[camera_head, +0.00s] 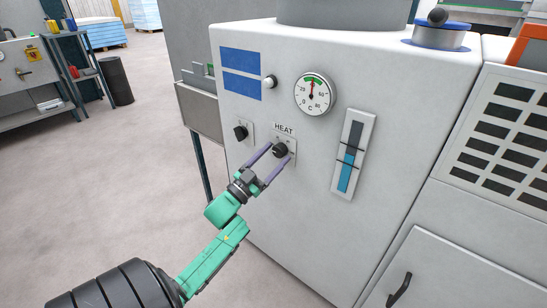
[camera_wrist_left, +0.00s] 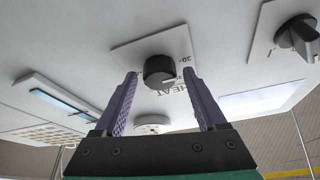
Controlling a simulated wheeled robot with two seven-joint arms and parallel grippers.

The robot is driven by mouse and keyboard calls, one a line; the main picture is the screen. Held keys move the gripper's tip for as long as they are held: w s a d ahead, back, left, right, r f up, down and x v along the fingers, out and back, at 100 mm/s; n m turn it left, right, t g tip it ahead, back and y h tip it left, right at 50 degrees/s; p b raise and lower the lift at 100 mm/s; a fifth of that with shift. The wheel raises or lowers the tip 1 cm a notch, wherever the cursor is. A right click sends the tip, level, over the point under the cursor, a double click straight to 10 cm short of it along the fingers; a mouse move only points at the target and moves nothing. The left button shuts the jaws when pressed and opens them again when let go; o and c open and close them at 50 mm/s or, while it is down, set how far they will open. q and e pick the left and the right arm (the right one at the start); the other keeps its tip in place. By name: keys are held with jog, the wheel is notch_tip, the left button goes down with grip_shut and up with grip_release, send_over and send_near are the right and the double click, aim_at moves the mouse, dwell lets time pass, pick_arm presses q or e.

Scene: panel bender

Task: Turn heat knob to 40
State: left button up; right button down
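The heat knob (camera_head: 280,149) is a black round knob on a small plate under the HEAT label (camera_head: 284,128) on the white machine front. It also shows in the left wrist view (camera_wrist_left: 159,70), with a light mark on its rim and part of the scale, "30", beside it. My left gripper (camera_head: 275,158) reaches up to it with its two purple fingers apart. In the wrist view the fingertips (camera_wrist_left: 160,76) stand on either side of the knob, with a visible gap at each side. What the knob points to cannot be read. My right gripper is not in view.
A second black knob (camera_head: 240,132) sits just left of the heat knob. Above are a round dial (camera_head: 314,93) with its red needle pointing up to a green zone, and a white button (camera_head: 269,82). A blue level gauge (camera_head: 351,155) is at right.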

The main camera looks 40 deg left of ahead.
pick_arm(q)
grip_shut()
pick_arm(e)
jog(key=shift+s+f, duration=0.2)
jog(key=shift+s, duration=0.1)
